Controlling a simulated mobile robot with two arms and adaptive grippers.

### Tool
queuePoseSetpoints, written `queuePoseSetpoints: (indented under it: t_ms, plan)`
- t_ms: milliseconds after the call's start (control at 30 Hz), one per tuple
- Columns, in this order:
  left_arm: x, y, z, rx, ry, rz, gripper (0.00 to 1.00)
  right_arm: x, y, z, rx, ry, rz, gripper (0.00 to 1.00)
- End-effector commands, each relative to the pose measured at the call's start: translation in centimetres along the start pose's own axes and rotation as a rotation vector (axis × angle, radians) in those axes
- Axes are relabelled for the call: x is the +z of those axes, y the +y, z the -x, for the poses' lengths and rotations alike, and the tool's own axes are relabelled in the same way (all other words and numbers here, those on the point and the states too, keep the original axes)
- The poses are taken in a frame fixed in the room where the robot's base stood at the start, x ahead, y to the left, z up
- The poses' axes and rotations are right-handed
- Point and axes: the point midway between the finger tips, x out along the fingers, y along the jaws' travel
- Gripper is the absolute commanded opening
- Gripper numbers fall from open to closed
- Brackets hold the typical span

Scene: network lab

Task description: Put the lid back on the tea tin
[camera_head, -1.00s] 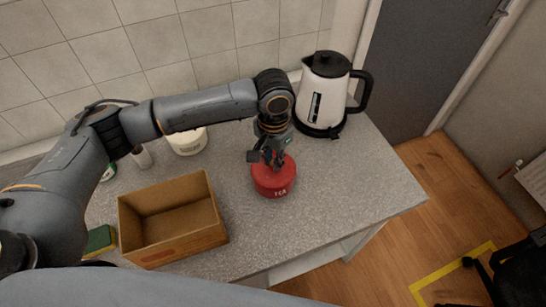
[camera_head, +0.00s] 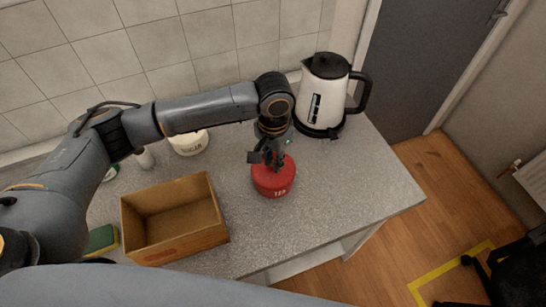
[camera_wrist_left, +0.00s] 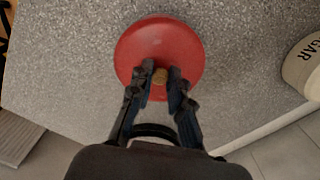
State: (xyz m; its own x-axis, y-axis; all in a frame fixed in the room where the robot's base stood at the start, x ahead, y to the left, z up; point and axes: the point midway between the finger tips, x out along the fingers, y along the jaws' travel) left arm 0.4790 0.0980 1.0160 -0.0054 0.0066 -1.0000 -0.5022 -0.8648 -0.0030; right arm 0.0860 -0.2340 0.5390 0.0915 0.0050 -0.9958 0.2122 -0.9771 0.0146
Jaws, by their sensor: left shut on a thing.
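The red tea tin (camera_head: 273,188), marked TEA, stands on the grey counter right of the cardboard box. Its round red lid (camera_wrist_left: 150,35) shows from above in the left wrist view, with a small tan knob (camera_wrist_left: 160,76). The lid appears to lie on the tin with no clear gap, but I cannot tell whether it is fully seated. My left gripper (camera_head: 270,163) points down over the tin and is shut on the lid's knob; its fingers show on both sides of the knob in the left wrist view (camera_wrist_left: 161,78). My right gripper is not in view.
A white kettle (camera_head: 316,95) stands behind and right of the tin. A cream sugar canister (camera_head: 188,143) is at the back left. An open cardboard box (camera_head: 180,247) and a green-yellow sponge (camera_head: 101,240) are at the left. The counter (camera_head: 355,195) right of the tin is clear.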

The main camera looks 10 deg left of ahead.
Motion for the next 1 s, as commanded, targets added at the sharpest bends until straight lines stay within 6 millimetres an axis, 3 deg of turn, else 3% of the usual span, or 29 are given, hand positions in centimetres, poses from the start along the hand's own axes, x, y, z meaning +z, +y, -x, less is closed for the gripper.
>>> queuePoseSetpoints:
  t_ms: [1000]
  plan:
    - [0.0, 0.0, -0.2, 0.001, 0.001, 0.000, 0.00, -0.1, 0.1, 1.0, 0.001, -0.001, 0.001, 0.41]
